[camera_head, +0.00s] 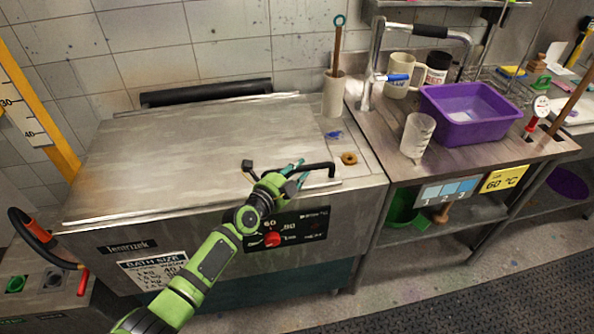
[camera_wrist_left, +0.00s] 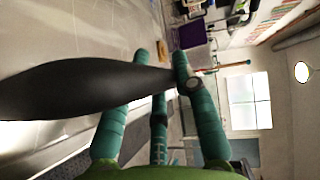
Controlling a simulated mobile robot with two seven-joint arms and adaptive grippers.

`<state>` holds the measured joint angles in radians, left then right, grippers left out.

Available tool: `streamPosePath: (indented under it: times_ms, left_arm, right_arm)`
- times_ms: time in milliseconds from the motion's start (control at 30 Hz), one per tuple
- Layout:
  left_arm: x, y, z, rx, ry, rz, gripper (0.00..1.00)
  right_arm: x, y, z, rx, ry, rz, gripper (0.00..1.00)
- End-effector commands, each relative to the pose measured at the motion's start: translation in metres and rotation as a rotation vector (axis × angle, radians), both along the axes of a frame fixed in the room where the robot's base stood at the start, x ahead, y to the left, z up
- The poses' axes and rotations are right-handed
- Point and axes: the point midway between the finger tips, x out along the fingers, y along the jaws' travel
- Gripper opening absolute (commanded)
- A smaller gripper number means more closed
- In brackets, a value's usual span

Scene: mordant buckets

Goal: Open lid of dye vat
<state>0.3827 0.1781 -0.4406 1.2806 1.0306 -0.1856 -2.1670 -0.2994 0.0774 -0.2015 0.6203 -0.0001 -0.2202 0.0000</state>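The dye vat's steel lid (camera_head: 190,150) lies flat and closed over the vat, whose front (camera_head: 110,265) carries a label and a dial. A black bar handle (camera_head: 318,166) runs along the lid's front edge, and it also shows large in the left wrist view (camera_wrist_left: 80,88). My left gripper (camera_head: 297,172) is at this handle, with its teal fingers spread around it. In the left wrist view, the fingers (camera_wrist_left: 160,85) stand apart, straight, with the handle crossing among them; firm contact is not clear. My right gripper is not in view.
A beige cup with a stick (camera_head: 334,95) and a brown ring (camera_head: 349,158) sit on the vat's right ledge. A counter to the right holds a purple tub (camera_head: 470,128), a beaker (camera_head: 416,137) and a tap. A yellow ruler (camera_head: 40,115) stands at the left.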

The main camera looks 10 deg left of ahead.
Motion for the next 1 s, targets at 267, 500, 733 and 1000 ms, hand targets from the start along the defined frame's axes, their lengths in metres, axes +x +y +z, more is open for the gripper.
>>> streamPosePath:
  times_ms: [267,500,733,1000]
  left_arm:
    - [0.001,0.000,0.004,-0.007,0.001,0.002,0.00]
    - [0.005,0.002,0.041,-0.005,-0.007,0.003,0.00]
    - [0.021,0.007,0.115,-0.005,-0.014,0.004,0.00]
    - [0.052,0.018,0.184,-0.052,0.137,0.004,0.00]
  right_arm:
    - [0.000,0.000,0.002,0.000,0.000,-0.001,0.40]
    - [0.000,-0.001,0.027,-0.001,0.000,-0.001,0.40]
    - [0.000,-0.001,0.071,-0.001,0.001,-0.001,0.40]
    - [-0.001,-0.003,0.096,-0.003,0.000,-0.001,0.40]
